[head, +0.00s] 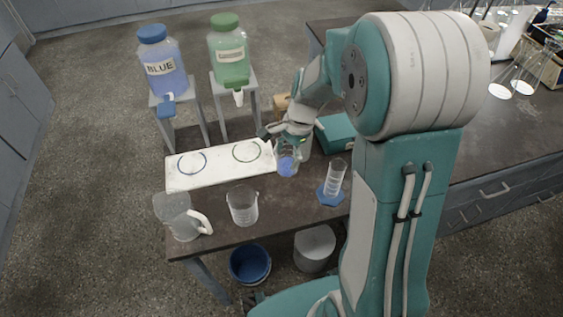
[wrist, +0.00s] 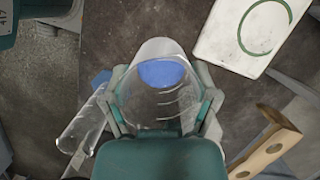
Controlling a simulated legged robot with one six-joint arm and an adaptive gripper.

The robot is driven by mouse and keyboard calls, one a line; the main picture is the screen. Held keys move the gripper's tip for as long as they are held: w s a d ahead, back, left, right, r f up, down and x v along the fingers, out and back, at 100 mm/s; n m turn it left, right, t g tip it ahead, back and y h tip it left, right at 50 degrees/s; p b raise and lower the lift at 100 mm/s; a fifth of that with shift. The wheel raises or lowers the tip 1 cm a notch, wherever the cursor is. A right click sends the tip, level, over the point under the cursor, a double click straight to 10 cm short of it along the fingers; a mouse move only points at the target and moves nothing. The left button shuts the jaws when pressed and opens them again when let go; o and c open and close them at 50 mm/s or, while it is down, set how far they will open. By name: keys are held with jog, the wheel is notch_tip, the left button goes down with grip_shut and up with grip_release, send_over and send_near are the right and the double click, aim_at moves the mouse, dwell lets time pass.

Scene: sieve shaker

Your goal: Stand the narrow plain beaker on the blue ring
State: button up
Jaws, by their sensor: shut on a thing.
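My gripper (head: 290,142) is shut on a clear glass beaker (head: 288,161) with blue liquid low inside it. I take this to be the narrow plain beaker. In the wrist view the beaker (wrist: 160,100) sits between the two fingers, with pale curved lines on its wall. The blue ring (head: 192,163) lies on the left half of the white board (head: 215,177). The held beaker is just right of the board's right end, apart from the blue ring. The wrist view shows the green ring (wrist: 263,27), but the blue ring is outside it.
A green ring (head: 246,151) marks the board's right half. A wider clear beaker (head: 242,206) and a jug (head: 181,216) stand in front. A measuring cylinder (head: 335,178) with a blue base stands right. Blue (head: 163,72) and green (head: 229,55) bottles stand behind on stands.

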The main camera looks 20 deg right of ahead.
aim_at(288, 166)
notch_tip(288, 166, down, 3)
jog(key=shift+d+f, duration=0.2)
jog(key=shift+f, duration=2.05)
jog(key=shift+a, duration=0.1)
jog(key=o, duration=0.8)
jog(key=shift+o, duration=1.2)
